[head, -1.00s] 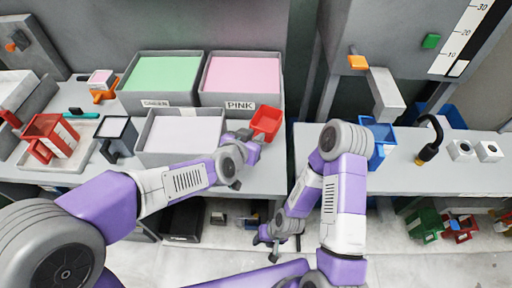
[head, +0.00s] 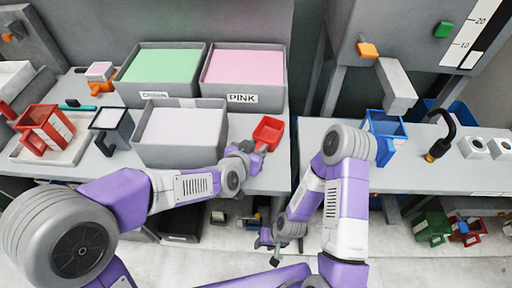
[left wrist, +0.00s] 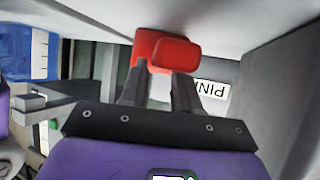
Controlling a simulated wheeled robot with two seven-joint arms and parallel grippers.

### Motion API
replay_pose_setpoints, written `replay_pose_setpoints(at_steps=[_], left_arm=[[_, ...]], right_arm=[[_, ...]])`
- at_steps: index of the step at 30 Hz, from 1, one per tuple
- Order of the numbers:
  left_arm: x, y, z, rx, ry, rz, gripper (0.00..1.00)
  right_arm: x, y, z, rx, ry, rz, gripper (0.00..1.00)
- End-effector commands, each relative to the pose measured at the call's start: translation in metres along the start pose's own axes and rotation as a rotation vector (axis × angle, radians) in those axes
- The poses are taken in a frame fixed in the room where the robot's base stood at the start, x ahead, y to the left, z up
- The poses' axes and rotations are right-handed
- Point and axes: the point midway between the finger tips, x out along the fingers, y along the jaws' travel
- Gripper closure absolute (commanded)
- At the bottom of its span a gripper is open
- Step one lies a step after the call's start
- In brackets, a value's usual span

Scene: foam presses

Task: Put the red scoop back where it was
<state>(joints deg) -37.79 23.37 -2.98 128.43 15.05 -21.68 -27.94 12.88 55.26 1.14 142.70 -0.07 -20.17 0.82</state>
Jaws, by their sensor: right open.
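The red scoop (head: 268,131) is at the right end of the left table, right of the bin with pale contents and in front of the pink bin. My left gripper (head: 249,150) is shut on its handle. In the left wrist view the scoop (left wrist: 175,54) sits at the tips of my fingers (left wrist: 160,75), and its handle is largely hidden. I cannot tell whether the scoop touches the table. My right gripper (head: 268,247) is open and empty, low in front of the gap between the tables.
The pink bin (head: 272,92), green bin (head: 120,90) and pale bin (head: 180,156) crowd the left table. A red box-shaped holder (head: 42,125) stands on a tray at far left. The right table holds a blue container (head: 384,135) and a black hooked tool (head: 441,140).

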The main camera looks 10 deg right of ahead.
Motion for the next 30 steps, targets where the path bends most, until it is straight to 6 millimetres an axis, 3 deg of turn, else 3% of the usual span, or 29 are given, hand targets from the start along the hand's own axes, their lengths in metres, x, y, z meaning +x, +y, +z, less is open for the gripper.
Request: replay_pose_setpoints(at_steps=[1, 3, 15, 30], left_arm=[[0.0, 0.0, 0.0, 0.0, 0.0, 0.0, 0.6], [0.0, 0.0, 0.0, 0.0, 0.0, 0.0, 0.5], [-0.006, 0.0, -0.005, -0.001, 0.001, 0.0, 0.5], [-0.102, 0.0, -0.006, -0.001, 0.002, 0.0, 0.5]], right_arm=[[0.0, 0.0, 0.0, 0.0, 0.0, 0.0, 0.57], [0.0, 0.0, 0.0, 0.0, 0.0, 0.0, 0.57], [-0.005, -0.002, 0.0, 0.0, 0.0, 0.0, 0.57], [-0.035, -0.013, 0.002, 0.0, 0.0, 0.0, 0.57]])
